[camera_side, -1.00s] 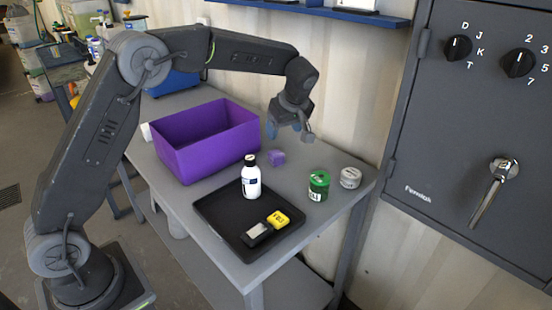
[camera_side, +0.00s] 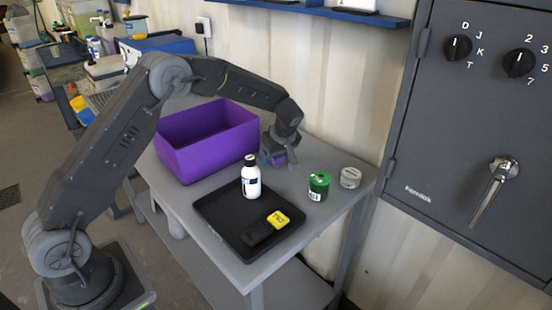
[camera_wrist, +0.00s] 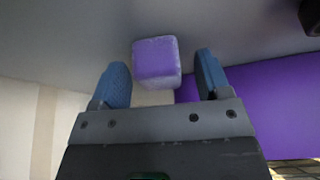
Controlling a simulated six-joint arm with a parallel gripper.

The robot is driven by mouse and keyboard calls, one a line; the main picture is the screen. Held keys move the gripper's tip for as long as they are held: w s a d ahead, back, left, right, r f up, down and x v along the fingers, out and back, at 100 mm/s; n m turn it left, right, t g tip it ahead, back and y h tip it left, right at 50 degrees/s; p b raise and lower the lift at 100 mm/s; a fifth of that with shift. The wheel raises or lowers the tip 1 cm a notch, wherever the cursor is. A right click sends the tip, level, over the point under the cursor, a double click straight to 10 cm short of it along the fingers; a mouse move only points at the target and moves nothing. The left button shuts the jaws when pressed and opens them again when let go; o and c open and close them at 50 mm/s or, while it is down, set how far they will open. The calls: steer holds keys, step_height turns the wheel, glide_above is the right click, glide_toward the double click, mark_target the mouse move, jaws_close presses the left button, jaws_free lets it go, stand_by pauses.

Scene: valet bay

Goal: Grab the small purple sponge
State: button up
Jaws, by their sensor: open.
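The small purple sponge (camera_wrist: 156,62) sits on the grey table between my fingers' ends in the wrist view. In the side view it shows only as a bit of purple (camera_side: 279,159) behind my fingers. My gripper (camera_wrist: 160,78) is open, with one blue finger on each side of the sponge and a gap visible on both sides. In the side view my gripper (camera_side: 279,162) is low over the table at the sponge. Contact with the sponge is not visible.
A purple bin (camera_side: 205,160) stands close to the left of my gripper. A black tray (camera_side: 215,212) holds a white bottle (camera_side: 251,180), a yellow block (camera_side: 278,219) and a dark block (camera_side: 257,234). A green can (camera_side: 319,185) and a grey tin (camera_side: 350,177) stand to the right.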

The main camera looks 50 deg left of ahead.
steer(key=c, duration=1)
